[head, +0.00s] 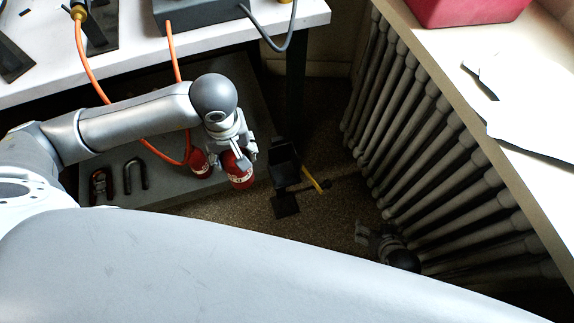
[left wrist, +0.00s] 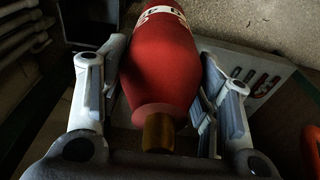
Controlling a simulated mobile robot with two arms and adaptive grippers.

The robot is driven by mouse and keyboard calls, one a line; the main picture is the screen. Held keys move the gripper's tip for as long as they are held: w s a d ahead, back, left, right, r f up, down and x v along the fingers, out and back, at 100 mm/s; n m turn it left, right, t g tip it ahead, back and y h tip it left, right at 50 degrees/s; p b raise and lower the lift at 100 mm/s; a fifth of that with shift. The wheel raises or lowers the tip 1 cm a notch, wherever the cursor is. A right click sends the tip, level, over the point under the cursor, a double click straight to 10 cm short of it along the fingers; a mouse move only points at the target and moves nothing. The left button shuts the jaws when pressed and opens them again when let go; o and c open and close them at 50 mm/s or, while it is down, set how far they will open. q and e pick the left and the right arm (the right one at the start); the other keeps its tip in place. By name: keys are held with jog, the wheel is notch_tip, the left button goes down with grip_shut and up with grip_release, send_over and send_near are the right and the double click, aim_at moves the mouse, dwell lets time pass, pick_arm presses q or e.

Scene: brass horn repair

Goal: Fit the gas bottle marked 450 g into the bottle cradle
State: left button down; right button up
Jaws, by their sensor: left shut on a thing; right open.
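My left gripper (head: 240,157) is shut on a red gas bottle (head: 238,172) near the right end of a low grey shelf. In the left wrist view the same bottle (left wrist: 165,65) lies between the two fingers, its brass neck toward the camera. Its white label is cut off at the top edge, so I cannot read the full marking. A second red bottle (head: 201,164) stands just left of it on the shelf. A black holder (head: 284,160), which looks like the bottle cradle, is right of the held bottle, apart from it. My right gripper (head: 364,234) is open and empty, low by the radiator.
The low grey shelf (head: 165,185) also carries shackle-like metal pieces (head: 136,175). An orange hose (head: 92,75) hangs from the white workbench (head: 120,52) near my left arm. A yellow-handled piece (head: 314,179) is beside the black holder. A radiator (head: 440,135) bounds the right; speckled floor (head: 325,215) lies between.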

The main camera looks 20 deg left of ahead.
pick_arm(q)
jog(key=shift+s+d+r+n+p, duration=0.15)
jog(key=shift+s+r+n+p, duration=0.25)
jog(key=shift+s+r+p, duration=0.45)
jog(key=shift+w+f, duration=0.15)
jog(key=shift+w, duration=0.1)
pick_arm(e)
jog(key=s+d+f+g+h, duration=0.1)
jog(key=s+d+f+g, duration=0.25)
jog(key=s, duration=0.55)
pick_arm(q)
jog(key=w+d+f+b, duration=0.2)
jog(key=w+d+f, duration=0.6)
jog(key=w+f, duration=0.3)
notch_tip(320, 180, down, 2)
jog(key=shift+d, duration=0.15)
pick_arm(e)
notch_tip(320, 180, up, 9)
jog(key=w, duration=0.2)
jog(key=shift+w+a+f, duration=0.2)
jog(key=shift+w, duration=0.2)
pick_arm(q)
jog(key=shift+w, duration=0.1)
